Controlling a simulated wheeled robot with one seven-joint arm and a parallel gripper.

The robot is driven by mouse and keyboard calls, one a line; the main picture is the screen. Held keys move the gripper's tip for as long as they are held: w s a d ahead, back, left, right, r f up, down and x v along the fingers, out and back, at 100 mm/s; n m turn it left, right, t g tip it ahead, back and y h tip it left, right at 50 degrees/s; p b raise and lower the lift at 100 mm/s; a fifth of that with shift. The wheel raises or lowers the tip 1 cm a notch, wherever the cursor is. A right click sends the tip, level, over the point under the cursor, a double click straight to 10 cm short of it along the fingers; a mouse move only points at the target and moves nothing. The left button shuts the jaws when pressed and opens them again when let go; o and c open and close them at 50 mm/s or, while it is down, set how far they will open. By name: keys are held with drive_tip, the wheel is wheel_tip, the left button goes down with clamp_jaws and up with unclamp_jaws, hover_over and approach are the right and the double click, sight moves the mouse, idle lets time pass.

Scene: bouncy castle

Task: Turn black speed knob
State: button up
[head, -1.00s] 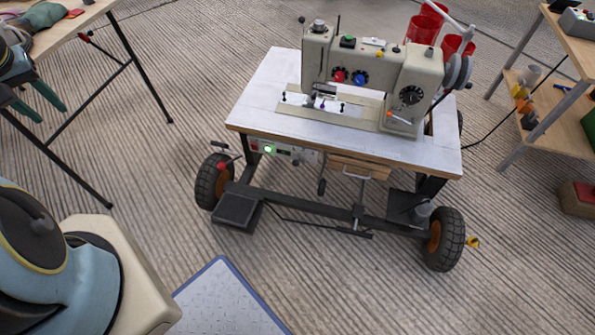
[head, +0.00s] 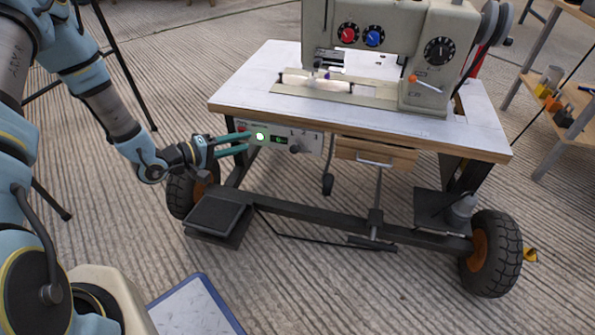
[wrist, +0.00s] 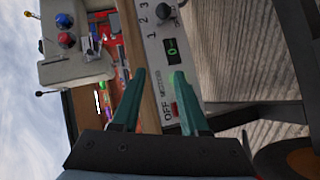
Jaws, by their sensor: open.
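The black speed knob (head: 295,147) is on the right part of the pale control panel (head: 314,141) under the front edge of the sewing table. In the wrist view the black knob (wrist: 168,10) is at the top edge, partly cut off, beside printed numbers. A small green display (wrist: 172,50) reading 0 lies between the knob and my gripper. My gripper (head: 247,142) is open and empty at the panel's left end, left of the knob and apart from it. In the wrist view its teal fingers (wrist: 158,74) are spread across the panel near the OFF and MOTOR lettering.
The white tabletop (head: 245,88) overhangs the panel and carries the sewing machine (head: 390,40). A wooden drawer (head: 375,153) sits right of the panel. A black pedal (head: 217,216) and wheels are below. A shelf (head: 560,135) stands at far right.

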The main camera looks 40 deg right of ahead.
sight(294, 149)
drive_tip(key=s+d+f+g+h+b, duration=0.2)
drive_tip(key=s+f+g+b, duration=0.1)
drive_tip(key=s+f, duration=0.25)
drive_tip(key=shift+n, duration=0.3)
drive_tip(key=b+x, duration=0.1)
drive_tip(key=x, duration=0.2)
drive_tip(key=r+x, duration=0.1)
drive_tip(key=x, duration=0.3)
drive_tip(key=b+x, duration=0.1)
drive_tip(key=x, duration=0.2)
drive_tip(key=shift+s+d+r+b, duration=0.1)
drive_tip(key=shift+d+r+b, duration=0.05)
drive_tip(key=shift+d+b, duration=0.15)
clamp_jaws()
